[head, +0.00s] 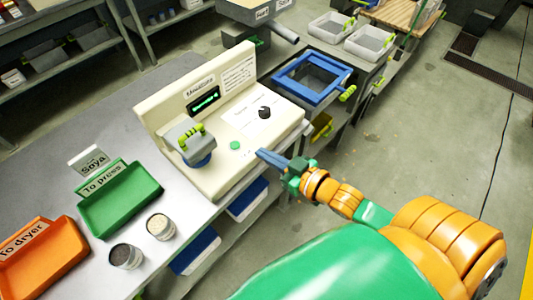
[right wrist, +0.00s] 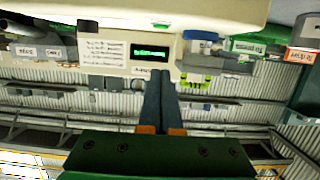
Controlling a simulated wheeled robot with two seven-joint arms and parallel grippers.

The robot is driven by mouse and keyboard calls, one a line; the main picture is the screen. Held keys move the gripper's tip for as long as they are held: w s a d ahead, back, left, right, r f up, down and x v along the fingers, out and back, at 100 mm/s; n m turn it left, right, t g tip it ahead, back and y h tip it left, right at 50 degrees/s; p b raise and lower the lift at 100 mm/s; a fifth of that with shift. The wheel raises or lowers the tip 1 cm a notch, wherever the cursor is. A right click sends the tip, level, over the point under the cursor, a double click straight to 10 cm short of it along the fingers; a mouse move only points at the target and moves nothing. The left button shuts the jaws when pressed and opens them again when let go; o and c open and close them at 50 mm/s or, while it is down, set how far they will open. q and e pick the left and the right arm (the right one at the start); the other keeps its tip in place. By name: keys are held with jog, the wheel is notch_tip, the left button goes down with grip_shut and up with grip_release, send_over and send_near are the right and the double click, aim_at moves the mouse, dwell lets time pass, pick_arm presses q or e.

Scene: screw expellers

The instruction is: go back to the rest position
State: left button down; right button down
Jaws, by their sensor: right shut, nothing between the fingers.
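My right gripper (head: 272,160) is shut and empty. It is at the front edge of the cream moisture meter (head: 212,178), close to the green button (head: 235,145); I cannot tell whether it touches the machine. In the right wrist view its two dark fingers (right wrist: 161,100) lie together, pointing toward the machine, whose green display (right wrist: 152,53) shows upside down. The meter also has a black knob (head: 265,112) and a grey lidded cup with a yellow-green handle (head: 190,142). My left gripper is not in view.
On the metal table (head: 95,125) stand a green tray (head: 122,200), an orange tray (head: 42,262) and two small sample cups (head: 160,227) (head: 126,256). A blue-framed box (head: 313,78) stands behind the meter to the right. Blue bins (head: 247,199) sit below. The floor at right is clear.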

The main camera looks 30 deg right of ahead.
dwell(0.5)
jog(key=s+d+f+m+g+h, duration=0.15)
jog(key=s+f, duration=0.25)
jog(key=f, duration=0.5)
jog(key=s+d+f+g+h, duration=0.2)
jog(key=s+d+f+g, duration=0.1)
jog(key=f, duration=0.6)
jog(key=s+d+f+m+g+h, duration=0.1)
jog(key=s+d+f+g+h, duration=0.2)
jog(key=f, duration=0.6)
jog(key=s+a+f+g, duration=0.3)
jog(key=s+f, duration=0.1)
jog(key=s, duration=0.5)
jog(key=s+a+f+g+y, duration=0.1)
jog(key=s+a+f+g, duration=0.2)
jog(key=s, duration=0.6)
notch_tip(320, 180, down, 2)
jog(key=shift+s+f+n, duration=0.25)
jog(key=shift+s+n, duration=0.1)
jog(key=shift+n, duration=0.1)
